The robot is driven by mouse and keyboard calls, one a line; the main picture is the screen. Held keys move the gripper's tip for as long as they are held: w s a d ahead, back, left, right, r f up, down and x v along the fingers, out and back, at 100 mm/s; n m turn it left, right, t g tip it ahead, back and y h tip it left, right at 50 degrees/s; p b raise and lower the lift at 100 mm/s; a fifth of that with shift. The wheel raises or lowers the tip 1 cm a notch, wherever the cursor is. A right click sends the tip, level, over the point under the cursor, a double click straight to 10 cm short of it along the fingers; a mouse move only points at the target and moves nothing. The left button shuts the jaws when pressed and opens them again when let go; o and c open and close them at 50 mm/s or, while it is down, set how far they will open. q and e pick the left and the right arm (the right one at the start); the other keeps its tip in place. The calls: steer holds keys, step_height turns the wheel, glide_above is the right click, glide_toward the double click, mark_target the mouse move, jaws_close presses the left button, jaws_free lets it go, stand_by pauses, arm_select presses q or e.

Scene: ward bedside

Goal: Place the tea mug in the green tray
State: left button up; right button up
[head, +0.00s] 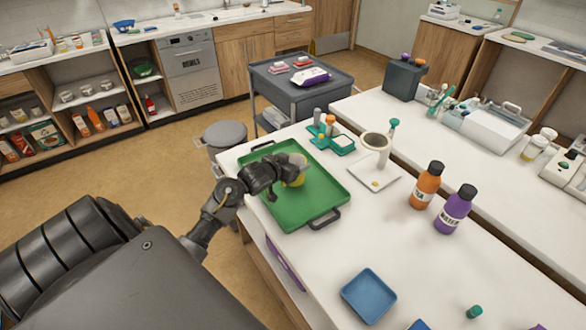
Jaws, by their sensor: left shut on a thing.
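The green tray (318,203) lies on the white counter at the near left end, with dark handles at its ends. My left gripper (289,172) is over the tray's middle, shut on a small yellow mug (297,178). The gripper hides part of the mug. I cannot tell whether the mug's base touches the tray floor. My right gripper does not show.
An orange tea bottle (426,187) and a purple water bottle (455,211) stand right of the tray. A white stand with a ring (376,150) and a small teal tray (343,143) are behind it. A blue dish (368,296) lies nearer. Bare counter lies between.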

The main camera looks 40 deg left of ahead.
arm_select(q)
steer(key=shift+f, duration=1.2)
steer(key=shift+f, duration=0.1)
steer(key=o, duration=1.1)
steer(key=shift+s+d, duration=0.1)
steer(key=shift+o, duration=0.2)
steer(key=v, duration=1.2)
